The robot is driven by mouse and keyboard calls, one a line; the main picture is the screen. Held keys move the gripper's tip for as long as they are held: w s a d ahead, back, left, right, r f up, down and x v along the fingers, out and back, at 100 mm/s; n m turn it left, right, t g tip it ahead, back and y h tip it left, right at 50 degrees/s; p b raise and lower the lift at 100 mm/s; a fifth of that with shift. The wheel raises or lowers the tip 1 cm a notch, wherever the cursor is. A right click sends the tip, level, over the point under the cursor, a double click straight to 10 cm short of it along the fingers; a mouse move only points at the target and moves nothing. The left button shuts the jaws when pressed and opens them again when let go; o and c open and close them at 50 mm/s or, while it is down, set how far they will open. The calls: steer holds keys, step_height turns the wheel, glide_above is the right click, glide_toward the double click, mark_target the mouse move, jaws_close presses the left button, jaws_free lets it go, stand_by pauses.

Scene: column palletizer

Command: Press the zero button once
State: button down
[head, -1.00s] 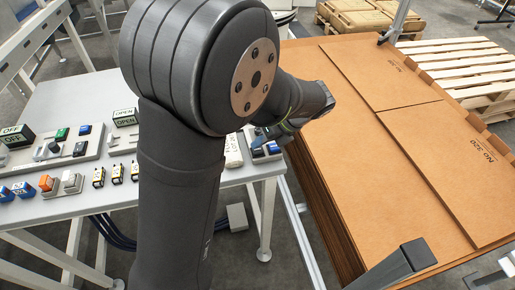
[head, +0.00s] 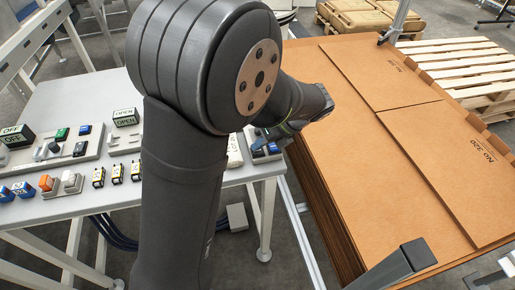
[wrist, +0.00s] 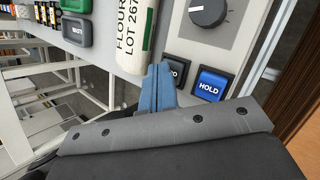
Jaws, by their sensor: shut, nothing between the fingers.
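A dark button (wrist: 178,70) on a grey panel (wrist: 239,45) is partly hidden behind my fingers in the wrist view. Only the end of its white label shows, and it seems to end in "O". My gripper (wrist: 160,70) has its blue fingers together, with nothing between them. The fingertips overlap the left part of the dark button; I cannot tell whether they touch it. A blue HOLD button (wrist: 211,84) lies just right of it. In the head view my gripper (head: 264,138) is over the small panel at the table's right end.
A black dial (wrist: 209,10) sits above the buttons. A white cylinder labelled FLOUR LOT 267 (wrist: 136,22) lies close left of the fingers. More switches and buttons stand on the table (head: 105,90). A stack of cardboard sheets (head: 350,150) is at right.

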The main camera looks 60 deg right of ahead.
mark_target(260, 151)
stand_by(0.5)
steer(key=shift+r, duration=0.8)
steer(key=shift+r, duration=2.55)
step_height(260, 151, up, 4)
steer(key=shift+f, duration=0.1)
